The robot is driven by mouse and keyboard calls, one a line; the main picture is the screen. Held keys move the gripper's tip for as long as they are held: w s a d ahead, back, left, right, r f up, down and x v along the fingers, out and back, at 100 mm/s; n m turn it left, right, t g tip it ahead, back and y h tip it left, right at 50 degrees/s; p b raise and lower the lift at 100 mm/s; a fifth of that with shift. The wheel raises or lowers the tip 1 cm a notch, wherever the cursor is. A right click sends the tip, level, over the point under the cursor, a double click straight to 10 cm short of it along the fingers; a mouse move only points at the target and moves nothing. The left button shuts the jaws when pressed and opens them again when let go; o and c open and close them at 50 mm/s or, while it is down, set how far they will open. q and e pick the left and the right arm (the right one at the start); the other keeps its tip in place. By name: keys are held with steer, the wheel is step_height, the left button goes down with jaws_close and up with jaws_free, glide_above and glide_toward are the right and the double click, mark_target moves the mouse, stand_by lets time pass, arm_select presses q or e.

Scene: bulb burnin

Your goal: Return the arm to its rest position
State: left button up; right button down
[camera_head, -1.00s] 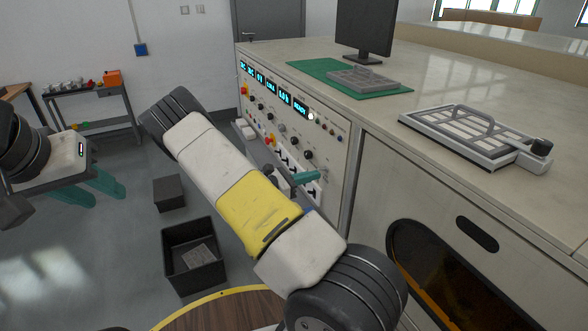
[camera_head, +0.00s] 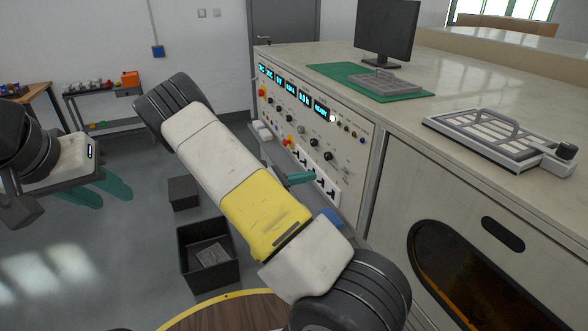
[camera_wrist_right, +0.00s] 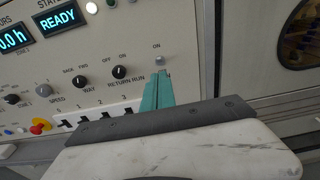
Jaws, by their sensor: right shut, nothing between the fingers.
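My right arm (camera_head: 235,190), white and yellow, crosses the middle of the head view. My right gripper (camera_head: 301,178) shows its teal fingers partly behind that arm, in front of the control panel (camera_head: 350,148). In the right wrist view the gripper (camera_wrist_right: 158,88) is shut and empty, its fingers over the panel face near the RETURN RUN label and right of the numbered switches (camera_wrist_right: 97,115). Whether it touches the panel I cannot tell. My left gripper (camera_head: 100,190) is at the left of the head view, fingers apart and empty, above the floor.
The panel's READY display (camera_wrist_right: 58,18) is lit. A bench top carries a green mat (camera_head: 335,75), a grey tray (camera_head: 385,83), a monitor (camera_head: 386,28) and a white rack (camera_head: 495,138). An open dark bin (camera_head: 208,275) and a smaller dark box (camera_head: 184,193) stand on the floor.

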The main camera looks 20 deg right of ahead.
steer(key=shift+a, duration=0.2)
steer(key=shift+r, duration=0.1)
steer(key=s+a+r+m+t+y, duration=0.2)
steer(key=s+a+r+m+y, duration=0.5)
steer(key=s+r+m+y, duration=0.2)
steer(key=s+a+r+m+t+y, duration=0.3)
steer(key=s+a+r+m+y, duration=0.5)
steer(key=s+r, duration=0.6)
steer(key=shift+s+r+m+y, duration=0.15)
steer(key=shift+s+m+y, duration=0.45)
steer(key=shift+s+y, duration=0.4)
steer(key=shift+w+a, duration=0.1)
steer(key=shift+w, duration=0.05)
